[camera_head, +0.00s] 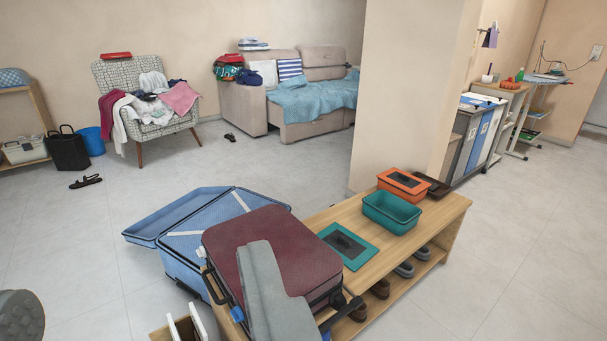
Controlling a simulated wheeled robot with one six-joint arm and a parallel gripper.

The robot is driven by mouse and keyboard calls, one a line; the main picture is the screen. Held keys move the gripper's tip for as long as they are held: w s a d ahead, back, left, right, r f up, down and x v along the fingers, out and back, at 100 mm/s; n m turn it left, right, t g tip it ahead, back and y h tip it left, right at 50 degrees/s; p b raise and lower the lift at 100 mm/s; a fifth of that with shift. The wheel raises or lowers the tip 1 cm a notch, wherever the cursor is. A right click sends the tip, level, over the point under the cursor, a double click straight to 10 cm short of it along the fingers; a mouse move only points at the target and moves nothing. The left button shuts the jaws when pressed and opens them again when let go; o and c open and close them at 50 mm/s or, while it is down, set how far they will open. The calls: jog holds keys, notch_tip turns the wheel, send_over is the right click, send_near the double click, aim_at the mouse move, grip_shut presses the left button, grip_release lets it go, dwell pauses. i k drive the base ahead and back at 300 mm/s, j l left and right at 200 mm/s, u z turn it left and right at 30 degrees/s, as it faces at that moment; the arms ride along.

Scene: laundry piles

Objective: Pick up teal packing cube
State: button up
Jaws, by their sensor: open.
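A teal open-topped, box-shaped container (392,213) sits upright on the wooden bench, right of centre. A flat teal panel with a dark mesh middle (369,254) lies on the bench to its left, close to the maroon suitcase. I cannot tell whether these two belong together, or which is the packing cube. The inside of the teal container looks empty. I cannot make out my gripper in this view.
An orange mesh-topped box (402,180) sits behind the teal container. Floor right of the bench (520,270) is clear.

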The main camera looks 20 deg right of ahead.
aim_at(393, 214)
jog(key=i+l+z, duration=0.1)
jog(key=i+l, duration=0.2)
jog(key=l, duration=0.35)
jog(key=i+l+z, duration=0.1)
jog(key=i+l, duration=0.25)
jog(key=l, duration=0.3)
jog(key=i+l+z, duration=0.1)
jog(key=i+l, duration=0.25)
jog(key=l, duration=0.25)
jog(key=i+l+z, duration=0.15)
jog(key=i+l, duration=0.2)
jog(key=l, duration=0.2)
jog(key=i+l+z, duration=0.1)
jog(key=i+l, duration=0.3)
jog(key=l, duration=0.15)
